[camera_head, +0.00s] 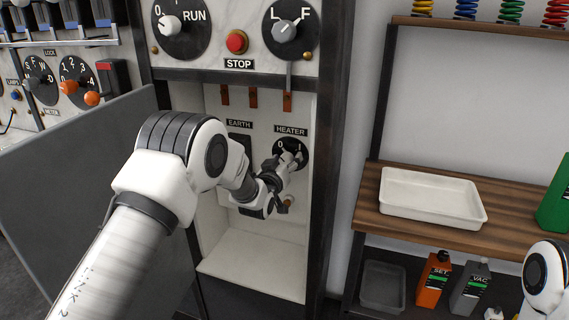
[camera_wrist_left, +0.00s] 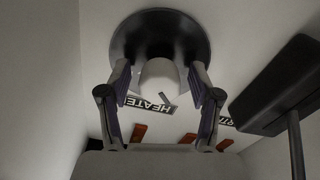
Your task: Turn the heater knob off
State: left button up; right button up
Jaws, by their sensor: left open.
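The heater dial (camera_head: 291,144) is a black disc marked 0 and 1 under the HEATER label (camera_head: 291,130), inside the panel's recess. My left gripper (camera_head: 289,162) is in front of it and hides much of its lower part. In the left wrist view, the pale heater knob (camera_wrist_left: 158,75) stands out from the black disc (camera_wrist_left: 160,30), between the two fingers of my open left gripper (camera_wrist_left: 159,70). I cannot tell whether a finger touches the knob. The knob's pointer direction is not clear. My right gripper is out of view.
A red STOP button (camera_head: 237,42) and two larger knobs sit above the recess. Beside the dial is a dark EARTH part (camera_head: 240,143), seen as a dark block (camera_wrist_left: 275,90) in the wrist view. A white tray (camera_head: 429,219) stands on the wooden shelf to the right.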

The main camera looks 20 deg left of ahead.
pick_arm(q)
jog(key=s, duration=1.2)
jog(key=shift+a, duration=0.2)
jog(key=shift+f, duration=0.1)
